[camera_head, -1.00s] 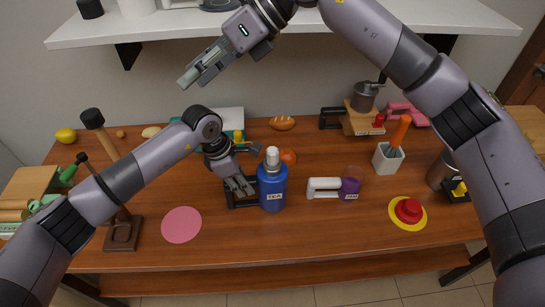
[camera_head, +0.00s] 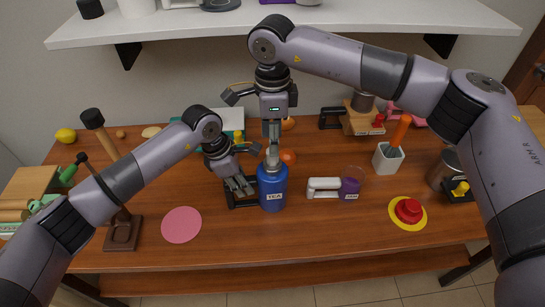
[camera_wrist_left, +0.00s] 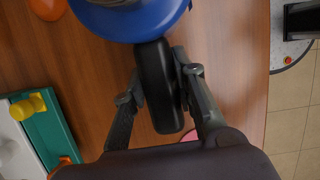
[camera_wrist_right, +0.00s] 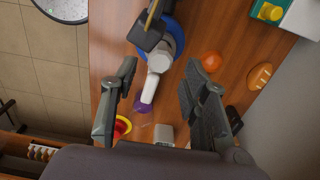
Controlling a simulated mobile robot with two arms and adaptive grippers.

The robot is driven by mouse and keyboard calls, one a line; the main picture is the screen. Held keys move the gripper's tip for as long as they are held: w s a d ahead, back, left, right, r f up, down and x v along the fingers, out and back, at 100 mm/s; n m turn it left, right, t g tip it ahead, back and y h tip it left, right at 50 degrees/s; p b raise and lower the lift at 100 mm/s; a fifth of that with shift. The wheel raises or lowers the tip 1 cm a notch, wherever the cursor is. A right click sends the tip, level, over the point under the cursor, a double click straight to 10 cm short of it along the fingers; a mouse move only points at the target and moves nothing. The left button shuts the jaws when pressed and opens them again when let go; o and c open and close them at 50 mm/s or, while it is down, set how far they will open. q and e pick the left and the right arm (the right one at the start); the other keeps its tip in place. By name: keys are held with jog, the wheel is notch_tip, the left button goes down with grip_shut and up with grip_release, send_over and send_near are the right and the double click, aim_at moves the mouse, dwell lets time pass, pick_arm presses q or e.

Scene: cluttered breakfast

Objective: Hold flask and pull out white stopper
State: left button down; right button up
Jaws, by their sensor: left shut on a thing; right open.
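A blue flask (camera_head: 272,190) with a TEA label stands upright on the wooden table. Its pale stopper (camera_head: 272,158) sits in the top. My left gripper (camera_head: 240,186) is at the flask's left side; in the left wrist view (camera_wrist_left: 158,88) its fingers are shut around the flask's black handle (camera_wrist_left: 160,110). My right gripper (camera_head: 271,135) points down just above the stopper, fingers apart. In the right wrist view my open fingers (camera_wrist_right: 160,75) flank the view of the blue flask top (camera_wrist_right: 176,28). Whether they touch the stopper I cannot tell.
An orange (camera_head: 288,157) lies just behind the flask. A white-handled thing with a purple cup (camera_head: 350,187) is to its right. A pink disc (camera_head: 181,225) lies front left. A wall shelf (camera_head: 390,17) hangs above. The front middle of the table is clear.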

aim_at(272, 159)
jog(key=shift+f, duration=2.25)
grip_shut()
